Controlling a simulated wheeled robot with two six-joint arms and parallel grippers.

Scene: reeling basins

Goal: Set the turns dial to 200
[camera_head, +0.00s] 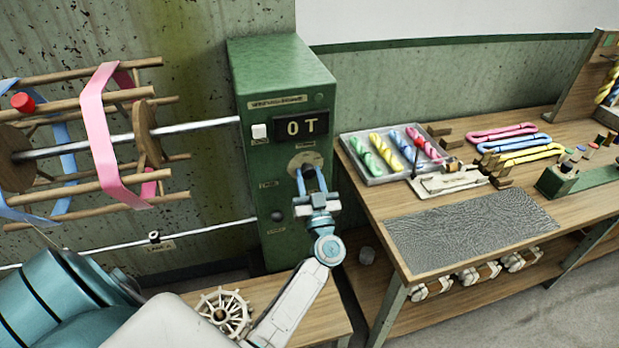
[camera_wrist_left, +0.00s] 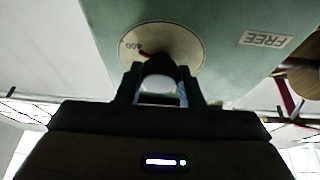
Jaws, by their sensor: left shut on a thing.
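The turns dial is a round cream disc (camera_head: 303,161) on the front of the green machine box (camera_head: 285,95), below a dark display (camera_head: 302,127) that reads "0T". In the left wrist view the dial plate (camera_wrist_left: 187,48) shows the mark "400" beside a short red pointer. My left gripper (camera_head: 313,186) is at the dial, and in its wrist view its fingers (camera_wrist_left: 160,85) are shut on the dial's knob (camera_wrist_left: 160,70), which they mostly hide. Most of the dial's marks are hidden or too small to read. My right gripper is not in view.
A wooden reel (camera_head: 100,140) with pink and blue bands is left of the box. A wooden spoked wheel (camera_head: 223,312) lies on the low bench below. The workbench (camera_head: 370,195) at right carries a tray (camera_head: 375,178) of coloured skeins and a grey mat (camera_head: 470,230).

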